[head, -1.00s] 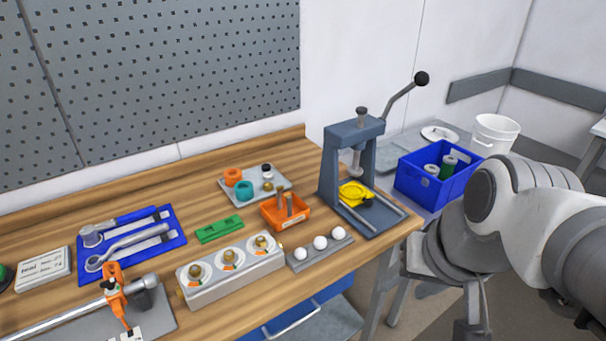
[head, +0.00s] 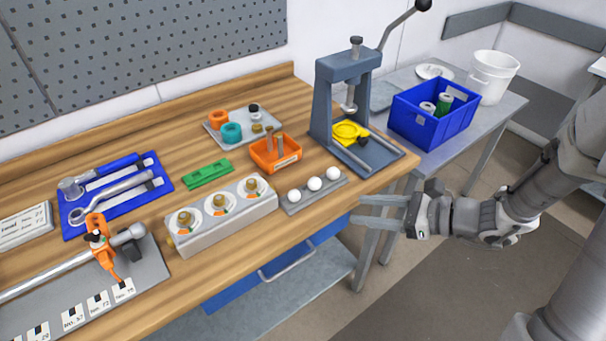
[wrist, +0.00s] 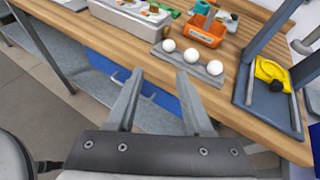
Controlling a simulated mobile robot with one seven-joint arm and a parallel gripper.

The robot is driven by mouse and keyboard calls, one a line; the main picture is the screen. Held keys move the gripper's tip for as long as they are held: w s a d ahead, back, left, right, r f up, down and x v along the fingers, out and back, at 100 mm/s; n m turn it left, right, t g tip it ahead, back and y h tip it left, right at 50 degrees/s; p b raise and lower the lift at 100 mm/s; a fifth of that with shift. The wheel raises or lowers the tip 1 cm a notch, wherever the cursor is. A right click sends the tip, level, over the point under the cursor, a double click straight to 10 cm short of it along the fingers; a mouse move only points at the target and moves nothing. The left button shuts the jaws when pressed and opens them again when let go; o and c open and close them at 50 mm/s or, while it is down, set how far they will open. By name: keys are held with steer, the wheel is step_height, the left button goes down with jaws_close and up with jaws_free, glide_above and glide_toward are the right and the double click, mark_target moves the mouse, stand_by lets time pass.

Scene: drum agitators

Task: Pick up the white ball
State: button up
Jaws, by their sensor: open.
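Three white balls sit in a row on a grey holder (head: 318,196) near the front edge of the wooden bench. In the head view they are the left ball (head: 294,196), the middle ball (head: 314,184) and the right ball (head: 333,173). In the wrist view they also show as the left (wrist: 168,46), middle (wrist: 192,55) and right (wrist: 215,67) balls, beyond my fingertips. My gripper (head: 356,209) is open and empty, off the bench's front edge, to the right of the holder. It also shows open in the wrist view (wrist: 160,76).
A grey block with three gauges (head: 222,217) stands left of the balls. An orange bin (head: 275,155) is behind them. A grey press (head: 345,100) with a yellow part stands to the right. A blue crate (head: 432,118) sits on a side table.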

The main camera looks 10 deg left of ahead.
steer(key=w+f+m+t, duration=0.1)
steer(key=b, duration=0.1)
glide_toward(299, 196)
steer(key=shift+m, duration=0.3)
steer(key=x, duration=0.4)
steer(key=shift+w+f, duration=0.2)
steer(key=shift+f, duration=0.2)
steer(key=shift+r+x, duration=0.2)
steer(key=shift+x, duration=1.15)
steer(key=shift+r+x, duration=0.15)
steer(key=shift+x, duration=1.25)
steer(key=shift+s+a, duration=0.1)
steer(key=shift+s, duration=0.05)
jaws_close()
